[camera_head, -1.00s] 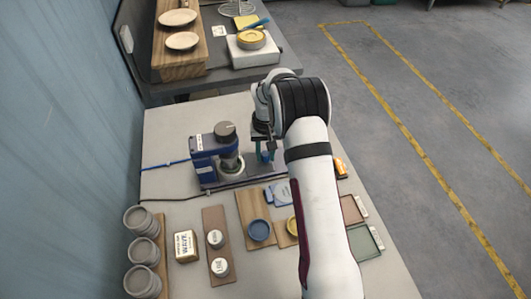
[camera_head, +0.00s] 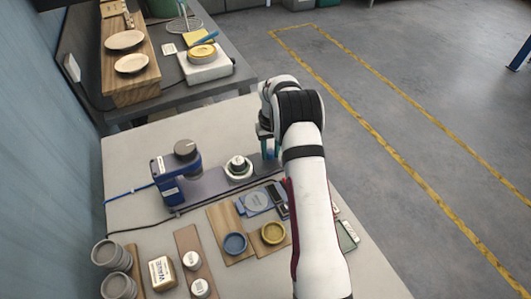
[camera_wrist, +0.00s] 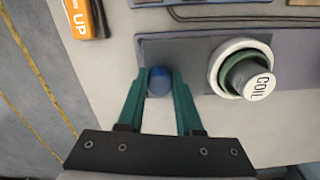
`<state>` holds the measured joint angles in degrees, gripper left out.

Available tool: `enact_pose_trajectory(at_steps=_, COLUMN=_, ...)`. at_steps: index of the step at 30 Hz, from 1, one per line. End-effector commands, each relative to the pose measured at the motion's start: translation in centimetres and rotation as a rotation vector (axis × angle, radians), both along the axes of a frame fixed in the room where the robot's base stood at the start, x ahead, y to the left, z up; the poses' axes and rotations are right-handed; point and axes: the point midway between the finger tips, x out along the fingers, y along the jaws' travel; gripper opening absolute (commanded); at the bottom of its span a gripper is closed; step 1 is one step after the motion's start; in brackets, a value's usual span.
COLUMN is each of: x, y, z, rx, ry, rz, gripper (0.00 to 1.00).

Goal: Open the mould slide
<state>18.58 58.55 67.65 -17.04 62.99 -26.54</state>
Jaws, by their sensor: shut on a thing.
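The mould slide is a grey plate (camera_wrist: 185,55) with a blue knob (camera_wrist: 160,83) at its end. A white ring-shaped mould (camera_wrist: 216,72) sits on it, with a green inner ring and a cylinder marked COIL (camera_wrist: 260,86) in its middle. In the head view the white mould (camera_head: 238,173) is clear of the blue press (camera_head: 166,185), to its right on the grey-purple base. My gripper (camera_wrist: 160,75) is shut on the blue knob, one teal finger each side. In the head view my gripper (camera_head: 267,150) is partly hidden by my arm.
Wooden boards with a blue dish (camera_head: 235,243) and a yellow dish (camera_head: 273,233) lie in front of the press. Grey cups (camera_head: 118,286) stand at front left. An orange box marked UP (camera_wrist: 84,18) is near the table edge. A second table (camera_head: 150,100) is behind.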

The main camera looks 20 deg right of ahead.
Motion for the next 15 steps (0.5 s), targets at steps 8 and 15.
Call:
enact_pose_trajectory(at_steps=8, x=0.06, y=0.05, z=0.04, rx=0.000, ry=-0.002, rz=0.001, gripper=0.65)
enact_pose_trajectory(at_steps=15, x=0.03, y=0.07, z=0.03, rx=0.000, ry=-0.001, rz=0.001, gripper=0.65)
